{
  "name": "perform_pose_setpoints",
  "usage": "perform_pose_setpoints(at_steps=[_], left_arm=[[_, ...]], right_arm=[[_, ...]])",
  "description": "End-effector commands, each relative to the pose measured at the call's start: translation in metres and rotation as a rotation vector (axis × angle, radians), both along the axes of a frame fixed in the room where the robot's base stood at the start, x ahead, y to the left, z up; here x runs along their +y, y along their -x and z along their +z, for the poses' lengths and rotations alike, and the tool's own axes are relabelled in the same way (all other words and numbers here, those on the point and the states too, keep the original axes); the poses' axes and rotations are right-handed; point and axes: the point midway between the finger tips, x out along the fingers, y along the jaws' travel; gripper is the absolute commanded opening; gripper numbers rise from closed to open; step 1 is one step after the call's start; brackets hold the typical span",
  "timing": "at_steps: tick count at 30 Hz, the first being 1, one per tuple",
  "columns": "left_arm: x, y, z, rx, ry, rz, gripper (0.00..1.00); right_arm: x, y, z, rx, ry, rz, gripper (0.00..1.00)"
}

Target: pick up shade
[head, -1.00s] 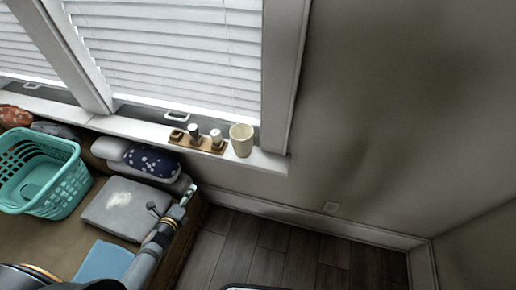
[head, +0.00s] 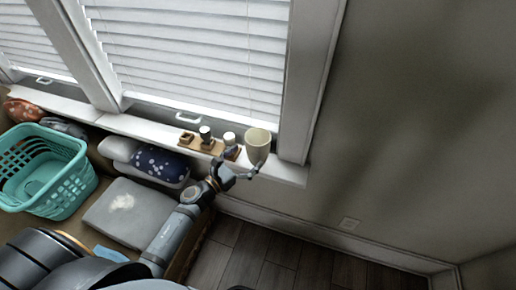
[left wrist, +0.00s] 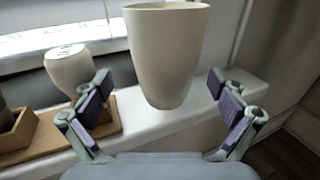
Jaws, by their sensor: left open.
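The shade (head: 258,146) is a cream, cup-like piece, wider at the top, upright at the right end of the white windowsill. In the left wrist view the shade (left wrist: 166,55) fills the upper middle. My left gripper (head: 243,165) is open, low at the near side of the shade. In the left wrist view the fingers of my left gripper (left wrist: 161,98) stand left and right of the shade's lower part with gaps on both sides. I cannot tell how deep the shade is between them. My right gripper is not in view.
A wooden tray (head: 213,152) with a small box and small pots, including a white pot (left wrist: 70,68), stands just left of the shade. The window frame (head: 310,80) rises behind. A teal basket (head: 45,170), cushions (head: 160,165) and a grey pad (head: 128,210) lie left. Dark floor (head: 270,255) is clear.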

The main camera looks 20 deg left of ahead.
Motion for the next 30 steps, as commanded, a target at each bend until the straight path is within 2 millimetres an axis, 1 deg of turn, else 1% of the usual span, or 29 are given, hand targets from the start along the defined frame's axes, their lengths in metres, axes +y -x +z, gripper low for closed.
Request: perform_pose_setpoints(at_steps=[3, 6, 9, 12, 17, 20, 27, 30], left_arm=[[-0.01, -0.013, 0.002, -0.002, 0.005, 0.002, 0.97], [-0.021, -0.027, -0.001, -0.002, 0.005, 0.001, 0.97], [-0.025, -0.039, -0.003, -0.001, 0.003, 0.002, 0.97], [-0.027, -0.044, -0.005, 0.0, 0.002, 0.002, 0.97], [-0.027, -0.044, -0.005, 0.0, 0.001, 0.001, 0.97], [-0.027, -0.044, -0.005, 0.0, 0.001, 0.001, 0.86], [-0.027, -0.043, -0.005, 0.0, 0.001, 0.002, 0.53], [-0.027, -0.044, -0.004, -0.001, 0.001, 0.001, 0.52]], right_arm=[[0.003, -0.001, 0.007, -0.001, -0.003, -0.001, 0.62], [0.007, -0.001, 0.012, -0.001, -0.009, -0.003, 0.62], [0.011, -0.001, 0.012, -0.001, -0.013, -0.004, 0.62], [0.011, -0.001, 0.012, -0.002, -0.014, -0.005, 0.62], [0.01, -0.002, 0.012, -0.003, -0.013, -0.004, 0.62], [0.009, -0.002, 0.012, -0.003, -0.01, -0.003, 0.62], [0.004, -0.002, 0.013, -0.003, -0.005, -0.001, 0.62], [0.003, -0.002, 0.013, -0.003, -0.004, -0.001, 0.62]])
